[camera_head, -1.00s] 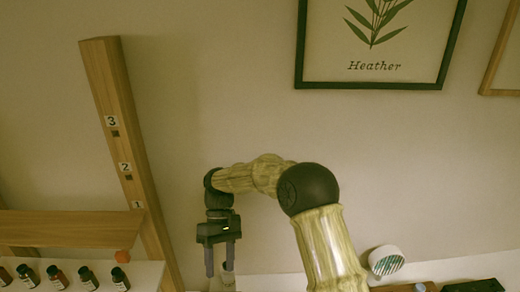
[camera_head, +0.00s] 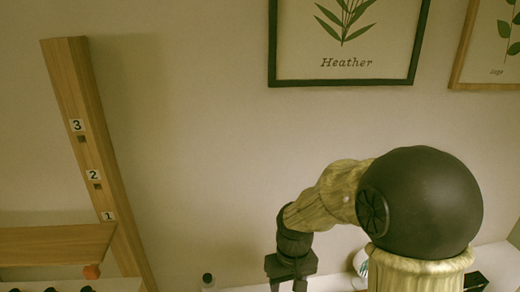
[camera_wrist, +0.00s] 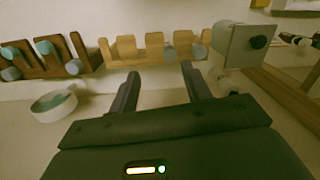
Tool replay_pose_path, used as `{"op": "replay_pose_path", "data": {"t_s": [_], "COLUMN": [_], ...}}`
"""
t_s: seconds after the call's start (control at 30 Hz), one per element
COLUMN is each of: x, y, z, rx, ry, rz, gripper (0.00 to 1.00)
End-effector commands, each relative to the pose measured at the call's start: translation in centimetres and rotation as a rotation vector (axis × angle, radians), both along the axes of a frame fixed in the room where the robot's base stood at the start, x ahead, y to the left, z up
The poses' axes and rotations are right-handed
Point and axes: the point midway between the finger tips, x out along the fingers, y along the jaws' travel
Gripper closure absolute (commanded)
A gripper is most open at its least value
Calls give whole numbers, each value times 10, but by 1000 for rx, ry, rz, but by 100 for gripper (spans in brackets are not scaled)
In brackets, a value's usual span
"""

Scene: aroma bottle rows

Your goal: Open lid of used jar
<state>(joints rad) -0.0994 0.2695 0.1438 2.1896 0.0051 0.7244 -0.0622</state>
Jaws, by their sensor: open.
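My gripper (camera_wrist: 158,78) shows in the wrist view with its two dark fingers apart and nothing between them. In the head view my gripper (camera_head: 291,284) hangs at the bottom edge, its fingers cut off. A small pale container with a dark top (camera_head: 208,281) stands to its left, mostly cut off; I cannot tell if this is the used jar. In the wrist view a pale box-like thing with a dark round knob (camera_wrist: 240,46) is right of the fingers, with a blurred clear item below it. No jar lid can be told for sure.
A light wooden rack (camera_wrist: 152,50) and a dark wooden rack (camera_wrist: 40,62) stand beyond the fingers. A round white dish with teal contents (camera_wrist: 54,106) is at left. A numbered wooden post (camera_head: 90,150) and shelf (camera_head: 50,243) are at left in the head view.

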Motion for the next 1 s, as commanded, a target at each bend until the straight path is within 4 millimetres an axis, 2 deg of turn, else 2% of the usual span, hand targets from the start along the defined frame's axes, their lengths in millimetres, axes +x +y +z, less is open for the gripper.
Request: {"op": "replay_pose_path", "data": {"t_s": [0.03,0.2,0.4,0.53,1.0], "x": [-7,-29,-54,-60,-59], "y": [-14,-52,-82,-87,-87], "z": [-3,-7,-12,-13,-12], "rx": [-3,-7,-5,-4,-3], "ry": [-33,-145,-250,-274,-273], "rz": [-40,-162,-276,-302,-301], "gripper": [52,52,52,52,52]}}
